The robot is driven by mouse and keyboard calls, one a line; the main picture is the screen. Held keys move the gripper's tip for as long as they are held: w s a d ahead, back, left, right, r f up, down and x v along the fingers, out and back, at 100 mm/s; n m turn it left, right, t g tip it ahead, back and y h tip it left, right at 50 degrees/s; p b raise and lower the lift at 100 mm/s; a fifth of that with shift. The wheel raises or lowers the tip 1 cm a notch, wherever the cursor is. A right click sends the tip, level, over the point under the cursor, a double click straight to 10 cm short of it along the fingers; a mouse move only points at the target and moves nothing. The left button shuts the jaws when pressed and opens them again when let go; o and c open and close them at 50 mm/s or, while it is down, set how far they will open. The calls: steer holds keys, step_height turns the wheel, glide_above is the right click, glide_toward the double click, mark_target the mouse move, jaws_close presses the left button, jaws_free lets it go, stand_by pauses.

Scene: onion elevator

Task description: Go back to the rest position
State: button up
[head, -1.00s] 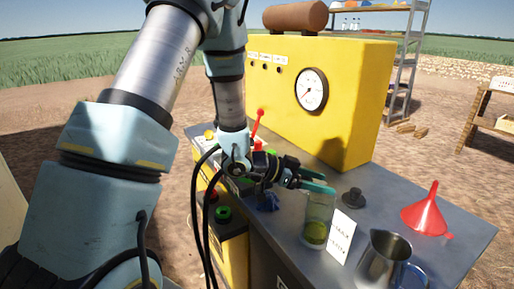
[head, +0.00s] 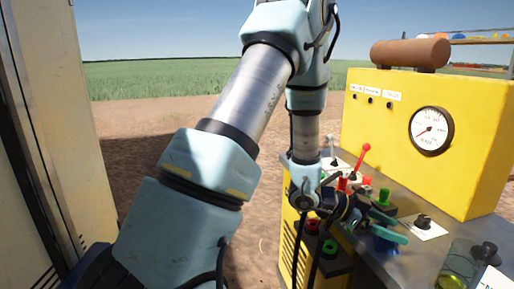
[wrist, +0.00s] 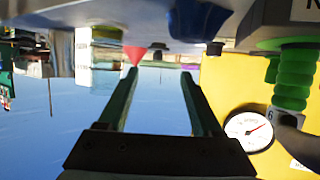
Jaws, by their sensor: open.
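My gripper (head: 397,227) is open and empty, with green fingers, above the grey worktop (head: 408,262) in front of the yellow machine. In the wrist view its two fingers (wrist: 160,88) stand apart with nothing between them. A glass jar with green contents (head: 455,272) stands to the right of the gripper, apart from it, and is cut off by the bottom edge of the head view. The wrist view appears upside down.
The yellow machine (head: 465,165) has a round gauge (head: 431,130), which also shows in the wrist view (wrist: 250,131). Red levers (head: 360,160) and green knobs (head: 383,197) stand close to the gripper. A black knob (head: 423,221) sits on a white plate. A beige cabinet (head: 35,120) stands at left.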

steer(key=w+a+r+n+t+y, duration=0.1)
steer(key=w+a+n+t+y, duration=0.5)
steer(key=a, duration=0.5)
steer(key=w+a+r+n+t+y, duration=0.1)
steer(key=w+a+n+t+y, duration=0.15)
steer(key=w+a, duration=0.75)
steer(key=s+a+r+n+g+y, duration=0.2)
steer(key=s+a+n+g+y, duration=0.2)
steer(key=s+a+n, duration=0.6)
steer(key=s+a+g, duration=0.1)
steer(key=s+a, duration=0.3)
steer(key=a, duration=0.3)
steer(key=shift+a+y, duration=0.25)
steer(key=shift+y, duration=0.1)
